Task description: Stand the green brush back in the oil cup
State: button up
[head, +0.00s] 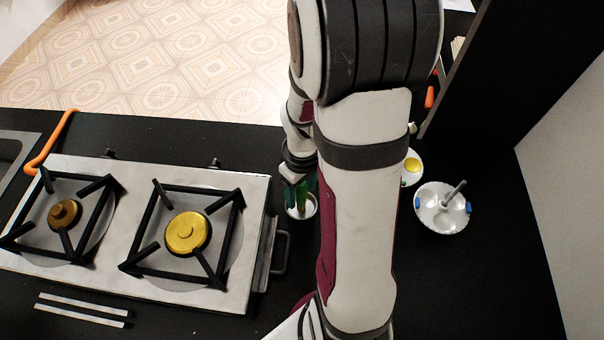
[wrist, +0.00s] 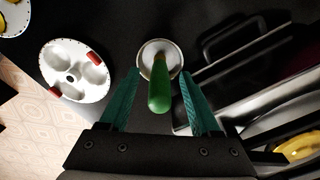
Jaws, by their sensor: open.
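The green brush (wrist: 160,92) stands in the white oil cup (wrist: 146,50), its handle pointing up toward the wrist camera and its lower end inside the rim. My gripper (wrist: 160,84) is open, with one teal finger on each side of the green handle and a gap showing on both sides. In the head view the cup (head: 302,213) is just right of the stove, below my gripper (head: 300,182). My arm and fingers hide most of the brush there.
The stove (head: 150,285) with two burners and a side handle (head: 282,253) is left of the cup. A white dish with red tabs (wrist: 72,92) is on the other side. A white bowl (head: 432,200) and a small plate with something yellow (head: 412,166) are further right.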

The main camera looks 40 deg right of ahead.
notch_tip(320, 180, up, 14)
jog(key=shift+s+r, duration=0.15)
jog(key=shift+r, duration=0.05)
notch_tip(320, 180, down, 16)
jog(key=shift+r, duration=0.35)
dwell(0.3)
